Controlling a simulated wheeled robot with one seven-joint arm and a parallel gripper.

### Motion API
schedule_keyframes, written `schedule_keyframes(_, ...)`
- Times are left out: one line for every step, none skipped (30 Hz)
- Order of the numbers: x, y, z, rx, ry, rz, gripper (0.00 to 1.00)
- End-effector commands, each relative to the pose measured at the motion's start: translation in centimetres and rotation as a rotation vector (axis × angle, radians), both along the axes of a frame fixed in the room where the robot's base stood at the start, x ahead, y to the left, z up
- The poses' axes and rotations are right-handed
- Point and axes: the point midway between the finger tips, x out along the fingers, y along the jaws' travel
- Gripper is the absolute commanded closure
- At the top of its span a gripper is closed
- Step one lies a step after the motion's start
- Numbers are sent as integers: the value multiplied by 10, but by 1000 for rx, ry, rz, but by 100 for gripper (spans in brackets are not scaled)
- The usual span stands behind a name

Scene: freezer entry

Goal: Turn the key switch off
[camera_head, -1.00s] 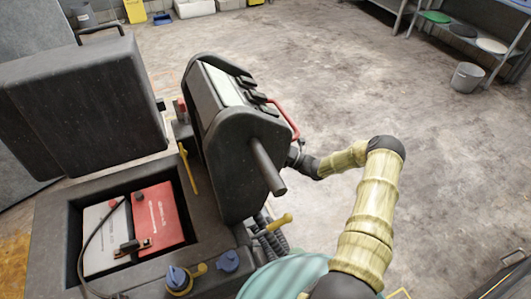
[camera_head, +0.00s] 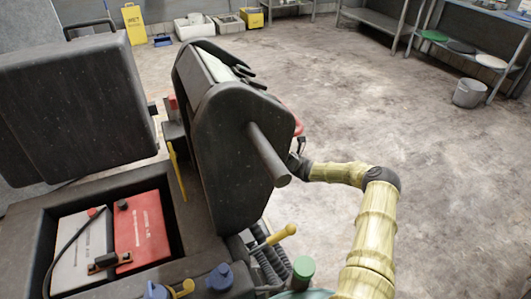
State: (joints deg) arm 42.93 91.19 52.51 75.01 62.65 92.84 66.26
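A dark machine (camera_head: 220,150) with an upright control console stands in front of me. The console's face points away to the far right side, and I cannot make out a key switch on it. My arm, in yellowish segments, reaches up from the bottom right and bends left toward the console's far side. My gripper (camera_head: 296,158) is at the console's right edge, partly hidden behind it. I cannot see its fingertips clearly or whether they touch anything. A red bar (camera_head: 298,126) shows on the console just above it.
A grey handle rod (camera_head: 268,155) sticks out of the console toward me. A yellow lever (camera_head: 275,238) and a green-capped post (camera_head: 302,270) stand below. An open bay holds a red battery (camera_head: 143,228). A bucket (camera_head: 469,92) and shelves stand far right. The floor between is clear.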

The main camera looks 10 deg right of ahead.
Motion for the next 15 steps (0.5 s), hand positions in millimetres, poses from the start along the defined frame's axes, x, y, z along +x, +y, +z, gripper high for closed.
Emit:
schedule_keyframes(1, -3, -3, 2, -12, -8, 100)
schedule_keyframes(1, -3, -2, 3, -19, -8, 100)
schedule_keyframes(1, -3, -2, 5, -26, -8, 100)
schedule_keyframes(1, -3, -1, 6, -30, -8, 100)
schedule_keyframes(1, -3, -1, 7, -35, -8, 100)
schedule_keyframes(1, -3, -1, 8, -39, -8, 100)
schedule_keyframes(1, -3, 0, 9, -43, -8, 100)
schedule_keyframes(1, -3, 0, 10, -45, -7, 100)
schedule_keyframes(1, -3, 0, 10, -48, -7, 100)
schedule_keyframes(1, -3, 0, 11, -49, -7, 100)
schedule_keyframes(1, -3, 0, 12, -50, -7, 100)
schedule_keyframes(1, -3, 1, 12, -50, -7, 100)
schedule_keyframes(1, -3, 1, 12, -50, -7, 100)
schedule_keyframes(1, -3, 1, 12, -50, -7, 100)
schedule_keyframes(1, -3, 1, 12, -50, -7, 100)
